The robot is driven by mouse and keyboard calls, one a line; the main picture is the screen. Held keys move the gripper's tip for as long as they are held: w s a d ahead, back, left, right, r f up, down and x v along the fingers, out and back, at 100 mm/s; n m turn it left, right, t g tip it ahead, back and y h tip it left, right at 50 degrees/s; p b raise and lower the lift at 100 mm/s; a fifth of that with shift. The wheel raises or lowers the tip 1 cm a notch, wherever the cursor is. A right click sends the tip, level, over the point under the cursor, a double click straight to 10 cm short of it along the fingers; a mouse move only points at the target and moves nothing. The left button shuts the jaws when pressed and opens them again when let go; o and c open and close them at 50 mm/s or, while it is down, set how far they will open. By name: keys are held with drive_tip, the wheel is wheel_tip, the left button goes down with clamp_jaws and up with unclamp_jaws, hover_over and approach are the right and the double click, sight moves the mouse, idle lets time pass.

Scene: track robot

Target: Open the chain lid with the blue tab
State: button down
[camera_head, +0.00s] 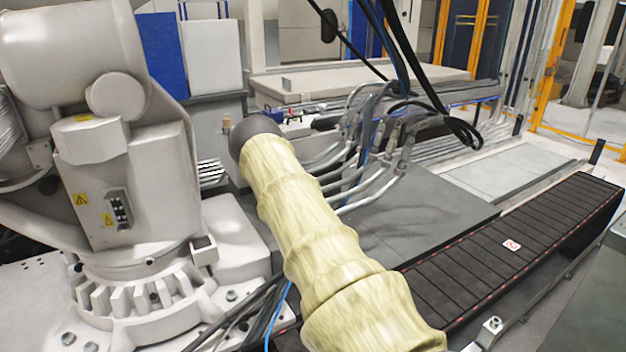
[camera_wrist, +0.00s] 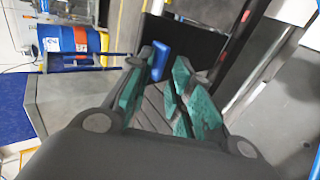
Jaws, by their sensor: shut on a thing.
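In the wrist view my gripper (camera_wrist: 167,66) has green-padded fingers. They are shut on a small blue tab (camera_wrist: 160,54), which shows between the fingertips. Dark grey slatted surface (camera_wrist: 150,108) shows between the fingers; whether it belongs to the chain lid or to my gripper I cannot tell. In the head view a long black segmented chain (camera_head: 528,238) runs diagonally at the right, with a small red-and-white label on it. My pale-sleeved arm crosses the middle of that view, and its gripper end and the blue tab are hidden there.
A large grey industrial robot (camera_head: 125,180) stands at the left of the head view. Curved metal hoses (camera_head: 365,160) and black cables lie beyond my arm. A flat dark plate (camera_head: 430,215) lies beside the chain. A blue drum (camera_wrist: 75,40) shows in the wrist view.

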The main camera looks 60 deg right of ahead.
drive_tip(key=shift+a+f, duration=0.2)
drive_tip(key=shift+f, duration=0.8)
drive_tip(key=c, duration=1.5)
unclamp_jaws()
drive_tip(key=shift+o, duration=1.1)
drive_tip(key=shift+w+d+f, duration=0.2)
drive_tip(key=shift+r, duration=0.2)
drive_tip(key=shift+c, duration=0.9)
drive_tip(key=shift+c, duration=0.3)
drive_tip(key=shift+w+r, duration=0.1)
drive_tip(key=shift+w, duration=0.05)
